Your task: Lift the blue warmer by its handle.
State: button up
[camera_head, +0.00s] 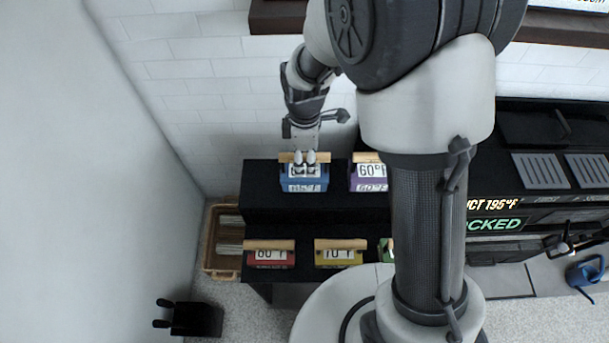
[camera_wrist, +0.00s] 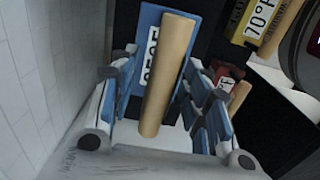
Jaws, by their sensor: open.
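The blue warmer (camera_head: 304,184) sits on the upper black shelf at its left end, with a wooden handle along its top and a temperature label on its front. My gripper (camera_head: 305,158) is above it, fingertips at the height of the handle. In the wrist view the blue warmer (camera_wrist: 151,20) lies beyond the wooden handle (camera_wrist: 166,75). My gripper (camera_wrist: 160,95) is open there, with one finger on each side of the handle. I cannot tell whether either finger touches it.
A purple warmer (camera_head: 367,183) stands close to the right. Below are a red warmer (camera_head: 270,258) and a yellow warmer (camera_head: 340,257) on the lower shelf. A white brick wall (camera_head: 200,80) is behind. A wicker basket (camera_head: 211,262) stands left of the shelves, and a black block (camera_head: 195,318) on the floor.

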jog(key=shift+c, duration=0.3)
grip_shut()
dwell(0.3)
dwell(0.7)
